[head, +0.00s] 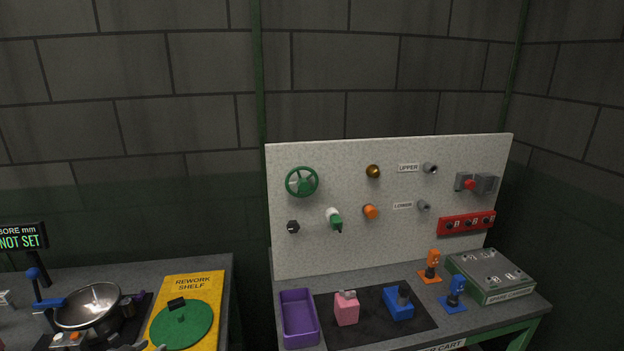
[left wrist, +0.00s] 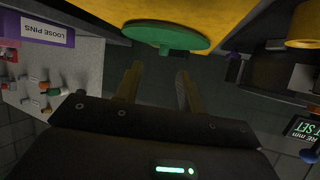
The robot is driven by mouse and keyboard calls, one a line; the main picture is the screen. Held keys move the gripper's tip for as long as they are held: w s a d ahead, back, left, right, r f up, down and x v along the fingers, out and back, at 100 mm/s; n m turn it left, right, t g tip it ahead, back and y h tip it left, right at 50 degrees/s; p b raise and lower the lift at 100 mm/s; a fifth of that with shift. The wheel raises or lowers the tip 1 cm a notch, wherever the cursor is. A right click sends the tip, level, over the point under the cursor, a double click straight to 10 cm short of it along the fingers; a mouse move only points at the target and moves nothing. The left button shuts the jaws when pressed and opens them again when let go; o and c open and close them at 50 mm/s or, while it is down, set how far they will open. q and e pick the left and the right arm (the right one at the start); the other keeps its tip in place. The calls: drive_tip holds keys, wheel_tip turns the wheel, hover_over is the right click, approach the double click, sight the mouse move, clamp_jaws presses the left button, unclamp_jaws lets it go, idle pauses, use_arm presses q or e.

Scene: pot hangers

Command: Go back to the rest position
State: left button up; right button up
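My left gripper (left wrist: 157,88) shows in the left wrist view with its two fingers apart and nothing between them. A green round lid (left wrist: 166,37) lies just beyond the fingertips there, with a gap visible. In the head view, only a small grey part at the bottom edge, near the lid (head: 181,326), looks like my left gripper. The lid has a black handle block and rests on the yellow rework shelf mat (head: 197,285). My right gripper is in neither view.
Right, a cart holds a purple bin (head: 298,318), a pink block (head: 346,308), a blue block (head: 398,302) and a grey case (head: 490,275). A white panel (head: 390,240) with knobs stands behind.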

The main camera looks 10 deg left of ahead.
use_arm(q)
drive_tip(key=s+d+f+m+g, duration=0.1)
drive_tip(key=s+d+f+g, duration=0.3)
drive_tip(key=s+d, duration=0.8)
drive_tip(key=s+d+f+g, duration=0.2)
drive_tip(key=s+d+g, duration=0.3)
drive_tip(key=s+d, duration=0.65)
drive_tip(key=s+a+f+g+b, duration=0.1)
drive_tip(key=s+f+g+b, duration=0.15)
drive_tip(key=f, duration=2.45)
drive_tip(key=s+a+f, duration=0.3)
drive_tip(key=s+f, duration=1.4)
drive_tip(key=f, duration=0.1)
drive_tip(key=shift+s+m, duration=0.15)
drive_tip(key=shift+m, duration=0.15)
drive_tip(key=shift+g, duration=0.25)
